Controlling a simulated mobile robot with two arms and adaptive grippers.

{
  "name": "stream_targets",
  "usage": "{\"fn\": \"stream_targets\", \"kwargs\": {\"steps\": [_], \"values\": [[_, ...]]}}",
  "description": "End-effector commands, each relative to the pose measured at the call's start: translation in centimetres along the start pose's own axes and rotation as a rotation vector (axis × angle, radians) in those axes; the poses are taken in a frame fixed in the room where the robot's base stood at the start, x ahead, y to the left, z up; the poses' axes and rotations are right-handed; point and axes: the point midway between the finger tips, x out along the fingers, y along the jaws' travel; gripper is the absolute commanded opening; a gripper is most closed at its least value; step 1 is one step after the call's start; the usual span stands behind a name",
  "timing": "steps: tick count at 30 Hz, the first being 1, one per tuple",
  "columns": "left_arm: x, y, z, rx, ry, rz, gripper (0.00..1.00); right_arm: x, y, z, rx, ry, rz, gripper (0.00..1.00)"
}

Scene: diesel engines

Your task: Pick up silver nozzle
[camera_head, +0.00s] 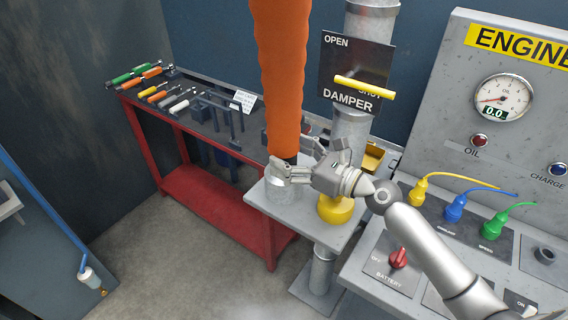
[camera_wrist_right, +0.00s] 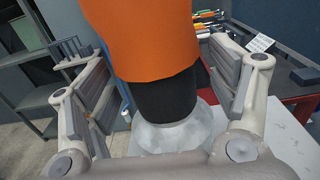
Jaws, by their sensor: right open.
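The silver nozzle (camera_head: 283,192) is a short metal piece at the lower end of a thick orange hose (camera_head: 281,80), above a small grey table (camera_head: 318,226). In the right wrist view the nozzle (camera_wrist_right: 172,132) flares below a black collar (camera_wrist_right: 167,100). My right gripper (camera_head: 296,160) is open, with one finger on each side of the black collar, just above the nozzle. In the wrist view gaps show between the fingers and the collar. Whether the nozzle rests on the table or in a fitting is hard to tell. My left gripper is not in view.
A yellow round part (camera_head: 336,210) stands right of the nozzle. A damper pipe with a yellow handle (camera_head: 364,88) rises behind. A red workbench (camera_head: 215,190) with tools is at left. The engine panel (camera_head: 520,120) and coloured plugs are at right. Open floor lies front left.

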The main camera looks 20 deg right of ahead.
Motion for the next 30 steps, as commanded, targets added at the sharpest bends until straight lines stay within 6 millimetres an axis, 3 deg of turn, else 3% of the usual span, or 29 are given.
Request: {"fn": "stream_targets", "kwargs": {"steps": [4, 12, 27, 30], "values": [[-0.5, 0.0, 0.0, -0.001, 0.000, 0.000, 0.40, 1.5, 0.0, 0.1, 0.000, 0.000, -0.001, 0.80], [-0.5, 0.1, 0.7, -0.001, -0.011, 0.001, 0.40, 1.8, 0.0, 0.0, -0.001, 0.001, 0.000, 0.80], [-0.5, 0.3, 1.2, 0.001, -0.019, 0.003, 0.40, 1.8, 0.0, 0.0, -0.001, 0.001, 0.000, 0.17], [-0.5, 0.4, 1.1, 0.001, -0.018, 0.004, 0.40, 1.8, 0.0, 0.2, -0.002, -0.003, 0.000, 0.14]]}}
